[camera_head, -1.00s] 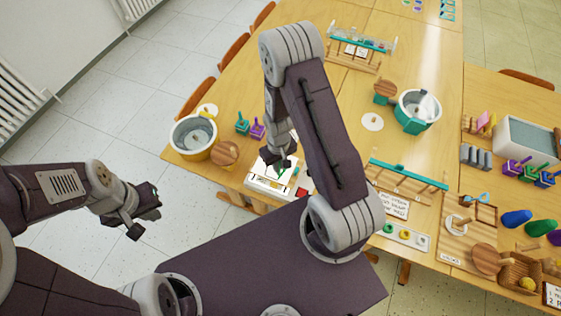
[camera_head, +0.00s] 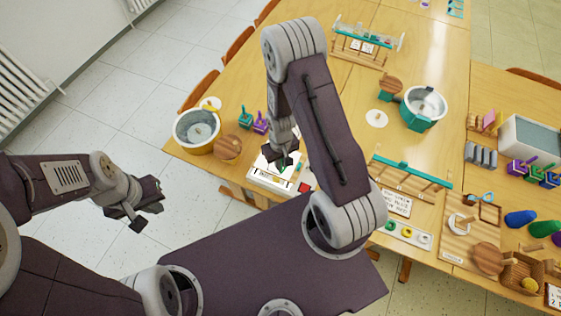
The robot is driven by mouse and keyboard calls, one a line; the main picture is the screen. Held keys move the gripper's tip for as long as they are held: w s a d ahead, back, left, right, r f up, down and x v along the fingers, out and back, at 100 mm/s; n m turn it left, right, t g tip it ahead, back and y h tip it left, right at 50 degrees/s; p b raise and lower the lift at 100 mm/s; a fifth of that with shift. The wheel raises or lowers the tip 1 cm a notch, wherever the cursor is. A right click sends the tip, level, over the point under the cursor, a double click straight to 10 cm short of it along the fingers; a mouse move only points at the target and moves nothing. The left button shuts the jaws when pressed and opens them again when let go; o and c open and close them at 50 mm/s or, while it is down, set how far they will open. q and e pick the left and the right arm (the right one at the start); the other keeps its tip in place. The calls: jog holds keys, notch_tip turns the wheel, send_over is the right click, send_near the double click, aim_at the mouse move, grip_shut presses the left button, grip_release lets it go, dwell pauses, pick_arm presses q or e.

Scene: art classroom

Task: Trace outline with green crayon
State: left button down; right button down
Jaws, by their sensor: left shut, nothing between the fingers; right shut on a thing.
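A bit of green (camera_head: 282,168) shows just under the fingers, likely the green crayon. The gripper and arm hide part of the sheet, so I cannot tell whether the tip touches it or what lines are drawn. My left gripper (camera_head: 143,206) is shut and empty, over the floor left of the table.
A yellow pot (camera_head: 186,146) and a round wooden lid (camera_head: 228,147) stand left of the sheet, with green and purple small items behind. A wooden rack with a teal bar (camera_head: 420,172) and a teal pot (camera_head: 421,122) stand right of my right arm.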

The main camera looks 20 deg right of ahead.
jog(key=shift+f+b, duration=0.9)
jog(key=shift+f, duration=0.3)
jog(key=shift+r, duration=0.1)
jog(key=shift+a, duration=0.3)
dwell(0.4)
jog(key=shift+w, duration=0.15)
jog(key=shift+w+a, duration=0.2)
jog(key=shift+a, duration=0.05)
jog(key=shift+w+a, duration=0.3)
jog(key=shift+w, duration=0.1)
dwell(0.5)
jog(key=shift+w+a, duration=0.2)
jog(key=shift+w+a, duration=0.25)
jog(key=shift+w, duration=0.05)
dwell(0.5)
jog(key=shift+w+a, duration=0.2)
